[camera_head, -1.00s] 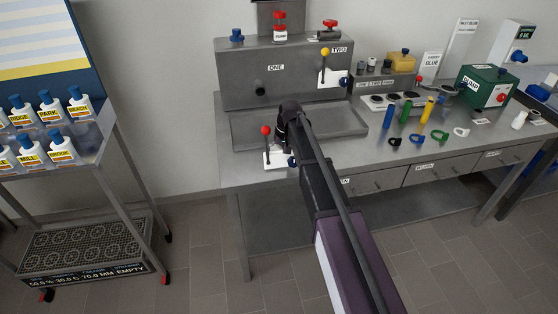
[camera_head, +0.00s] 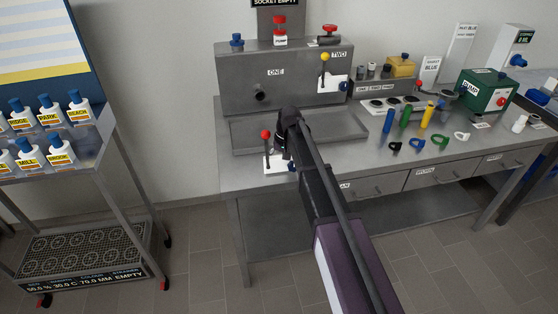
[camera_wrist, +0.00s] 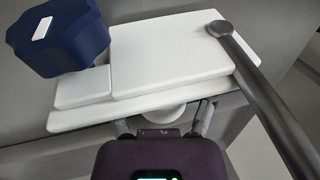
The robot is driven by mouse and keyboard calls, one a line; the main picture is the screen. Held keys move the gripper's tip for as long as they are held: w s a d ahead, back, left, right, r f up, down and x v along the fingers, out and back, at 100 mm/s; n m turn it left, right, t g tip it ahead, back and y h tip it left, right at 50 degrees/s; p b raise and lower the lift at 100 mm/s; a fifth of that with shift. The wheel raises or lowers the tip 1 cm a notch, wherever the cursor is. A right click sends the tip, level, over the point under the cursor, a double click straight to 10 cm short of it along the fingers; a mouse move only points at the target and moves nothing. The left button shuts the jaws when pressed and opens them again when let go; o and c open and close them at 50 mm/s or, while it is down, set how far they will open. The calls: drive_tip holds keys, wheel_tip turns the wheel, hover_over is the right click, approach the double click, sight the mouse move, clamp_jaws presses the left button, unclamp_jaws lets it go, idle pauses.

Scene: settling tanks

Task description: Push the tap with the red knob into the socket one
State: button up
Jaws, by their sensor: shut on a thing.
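The tap with the red knob (camera_head: 265,134) has a white body and a grey lever. My gripper (camera_wrist: 165,119) is shut on the tap, whose white body (camera_wrist: 170,55) fills the upper wrist view with a dark blue cap (camera_wrist: 58,38) at its left. In the head view my arm partly covers the tap and the fingers. The tap is in front of the grey tank (camera_head: 230,75), near the front edge of its tray, apart from the socket. Socket one (camera_head: 260,95) is a dark round port below the label ONE. The red knob is out of the wrist view.
A tap with a yellow knob (camera_head: 325,57) sits at TWO. The tank tray's raised rim (camera_head: 340,136) lies below the socket. Coloured cylinders, rings and a green pump box (camera_head: 488,92) stand right on the bench. A bottle rack (camera_head: 90,165) stands left.

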sight(278, 154)
drive_tip(key=shift+a+p+v, duration=0.2)
drive_tip(key=shift+p+v, duration=0.75)
drive_tip(key=shift+p, duration=0.05)
drive_tip(key=shift+a+p+v, duration=0.25)
drive_tip(key=shift+p+v, duration=0.75)
drive_tip(key=shift+a+p+v, duration=0.2)
drive_tip(key=shift+p+v, duration=0.75)
drive_tip(key=shift+p, duration=0.05)
drive_tip(key=shift+s+r, duration=0.15)
drive_tip(key=shift+s, duration=0.15)
